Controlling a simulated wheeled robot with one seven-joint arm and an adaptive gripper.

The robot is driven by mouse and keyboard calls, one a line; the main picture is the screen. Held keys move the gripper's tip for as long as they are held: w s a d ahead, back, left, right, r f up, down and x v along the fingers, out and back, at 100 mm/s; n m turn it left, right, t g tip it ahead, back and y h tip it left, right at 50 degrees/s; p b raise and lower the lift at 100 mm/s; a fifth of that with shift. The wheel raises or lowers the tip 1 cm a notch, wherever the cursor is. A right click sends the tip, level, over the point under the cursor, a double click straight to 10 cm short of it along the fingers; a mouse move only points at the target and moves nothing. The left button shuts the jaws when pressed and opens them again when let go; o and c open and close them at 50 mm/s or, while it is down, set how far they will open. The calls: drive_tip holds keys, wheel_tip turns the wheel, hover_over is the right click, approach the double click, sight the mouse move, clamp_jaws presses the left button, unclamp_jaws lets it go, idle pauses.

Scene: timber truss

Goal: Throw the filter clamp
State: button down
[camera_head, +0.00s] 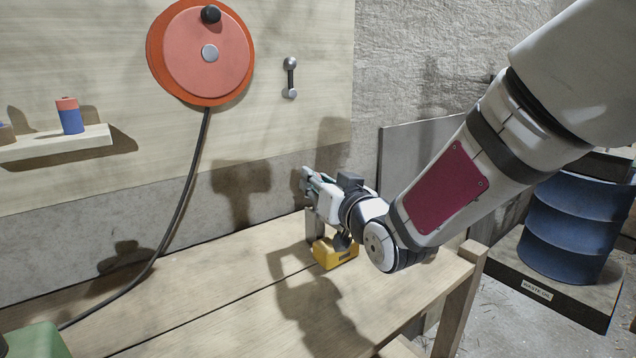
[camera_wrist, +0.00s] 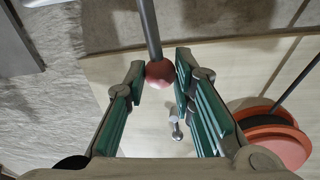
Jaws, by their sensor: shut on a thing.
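My gripper (camera_head: 308,185) is low over the right end of the wooden bench, beside the wall. In the wrist view, my gripper (camera_wrist: 160,72) has its green-padded fingers on either side of a red ball knob (camera_wrist: 159,74), closed on it. The knob sits on the end of a grey rod (camera_wrist: 148,28) that enters from the top of the picture. In the head view the knob and rod are hidden by my gripper. A yellow block (camera_head: 335,254), which looks like the filter clamp's base, sits on the bench just below my gripper. How the rod joins it cannot be seen.
The wooden bench (camera_head: 200,300) is mostly clear. A red disc (camera_head: 208,52) with a black knob and hanging cable, and a small metal lever (camera_head: 290,78), are on the wall. A shelf (camera_head: 60,146) holds a red-and-blue can (camera_head: 69,116). A blue drum (camera_head: 575,228) stands right.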

drive_tip(key=c, duration=1.3)
unclamp_jaws()
drive_tip(key=shift+a, duration=0.1)
drive_tip(key=shift+c, duration=0.2)
wheel_tip(320, 180, up, 10)
